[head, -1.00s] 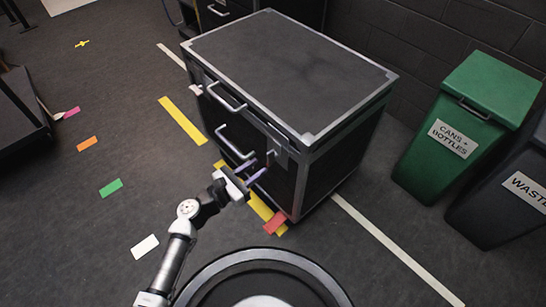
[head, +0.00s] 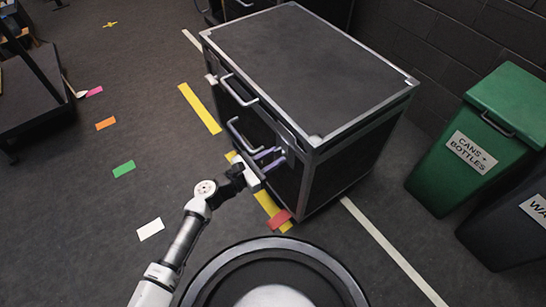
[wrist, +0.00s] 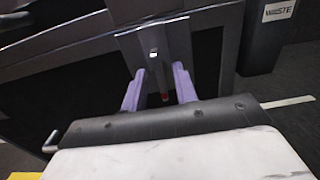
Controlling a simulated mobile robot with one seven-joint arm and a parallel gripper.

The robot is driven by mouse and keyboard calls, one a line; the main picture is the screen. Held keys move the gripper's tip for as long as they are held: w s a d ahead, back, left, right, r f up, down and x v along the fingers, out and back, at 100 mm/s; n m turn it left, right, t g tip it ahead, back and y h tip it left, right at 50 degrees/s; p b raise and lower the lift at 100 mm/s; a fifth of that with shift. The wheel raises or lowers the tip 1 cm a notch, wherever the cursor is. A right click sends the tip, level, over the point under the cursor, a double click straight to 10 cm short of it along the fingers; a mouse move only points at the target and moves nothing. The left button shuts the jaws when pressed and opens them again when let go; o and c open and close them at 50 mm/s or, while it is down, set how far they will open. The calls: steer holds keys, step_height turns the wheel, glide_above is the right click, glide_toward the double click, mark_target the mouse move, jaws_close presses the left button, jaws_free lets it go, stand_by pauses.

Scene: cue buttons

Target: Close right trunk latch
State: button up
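The trunk (head: 310,60) is a black case with metal edges in the middle of the head view. Its right latch shows in the wrist view as a grey metal plate (wrist: 155,45) with a small bright spot, straight ahead of my gripper. A small red spot shows below the plate, between the fingers. My gripper (head: 274,158) is at the trunk's front face, near the right corner. In the wrist view its two purple fingers (wrist: 158,85) are apart with a gap between them. I cannot tell whether they touch the latch. In the head view the fingers partly hide the latch area.
Handles (head: 238,90) stick out from the trunk front, left of my gripper. A green bin (head: 475,140) and a dark waste bin (head: 515,220) stand to the right. A dark platform (head: 40,95) is at the far left. The floor left of the trunk is open, with coloured tape marks.

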jaws_close()
steer(key=shift+n, duration=0.3)
steer(key=n+p, duration=0.1)
steer(key=n, duration=0.1)
steer(key=shift+r+n+p, duration=0.1)
steer(key=shift+n+p, duration=0.2)
steer(key=shift+n, duration=0.1)
steer(key=n+p, duration=0.5)
steer(key=n, duration=0.9)
steer(key=shift+n, duration=0.4)
